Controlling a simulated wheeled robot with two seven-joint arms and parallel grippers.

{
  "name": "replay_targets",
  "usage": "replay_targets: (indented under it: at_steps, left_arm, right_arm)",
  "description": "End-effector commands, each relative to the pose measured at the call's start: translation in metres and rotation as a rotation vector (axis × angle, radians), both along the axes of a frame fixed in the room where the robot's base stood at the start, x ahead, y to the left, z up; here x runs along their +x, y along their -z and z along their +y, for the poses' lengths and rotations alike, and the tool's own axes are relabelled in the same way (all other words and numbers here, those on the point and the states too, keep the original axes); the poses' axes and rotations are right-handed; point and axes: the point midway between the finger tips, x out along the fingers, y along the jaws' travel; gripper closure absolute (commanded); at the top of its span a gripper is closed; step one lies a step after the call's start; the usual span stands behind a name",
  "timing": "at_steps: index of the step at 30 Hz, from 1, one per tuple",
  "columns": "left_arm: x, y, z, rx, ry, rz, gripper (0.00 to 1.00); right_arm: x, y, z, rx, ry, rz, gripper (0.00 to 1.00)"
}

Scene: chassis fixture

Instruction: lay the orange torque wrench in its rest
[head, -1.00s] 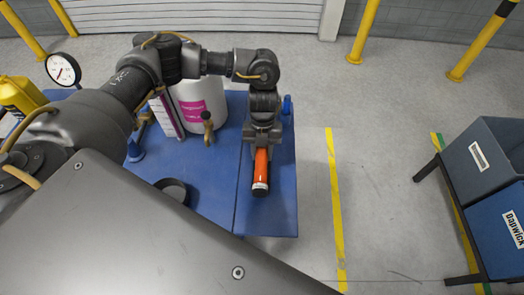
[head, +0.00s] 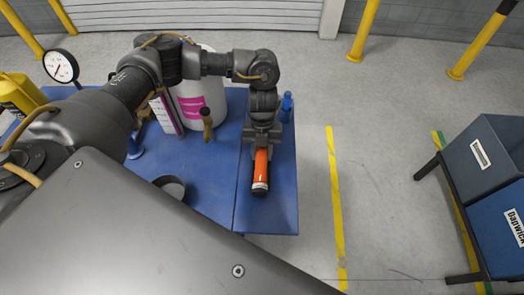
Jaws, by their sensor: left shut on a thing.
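The orange torque wrench (head: 261,168) shows as an orange handle with a black end, over the right part of the blue table. My left gripper (head: 262,143) is shut on it from above. The rest of the wrench is hidden under the gripper and wrist. A blue upright piece (head: 287,105) stands just right of my left wrist; it may be part of the rest, but I cannot tell. Whether the wrench touches the table is not clear. My right gripper is not in view.
On the blue table (head: 215,206) stand a white container with a pink label (head: 192,105), a brown-handled item (head: 207,125) and a dark round dish (head: 171,186). A dial gauge (head: 61,66) and yellow jug (head: 18,93) are at left. Bins (head: 484,158) stand right, beyond clear floor.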

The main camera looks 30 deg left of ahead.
Motion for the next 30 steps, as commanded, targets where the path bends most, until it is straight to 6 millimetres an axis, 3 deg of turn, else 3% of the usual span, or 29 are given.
replay_targets:
  at_steps: [7, 8, 13, 23, 30]
  left_arm:
    - [0.001, -0.001, -0.001, -0.002, 0.000, -0.002, 1.00]
    - [0.001, -0.001, -0.001, -0.002, 0.000, -0.002, 0.63]
    - [0.001, -0.001, 0.000, -0.001, 0.001, -0.001, 0.41]
    - [0.000, -0.002, 0.000, 0.001, 0.000, 0.000, 0.41]
    - [0.000, -0.029, 0.000, 0.000, 0.000, 0.000, 0.41]
  right_arm:
    - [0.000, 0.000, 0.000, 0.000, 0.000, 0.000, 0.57]
    - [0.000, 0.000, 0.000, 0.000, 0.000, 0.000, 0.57]
    - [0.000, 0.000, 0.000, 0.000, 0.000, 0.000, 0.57]
    - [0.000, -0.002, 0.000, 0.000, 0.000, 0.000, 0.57]
    - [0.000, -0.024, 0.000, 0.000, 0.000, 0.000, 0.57]
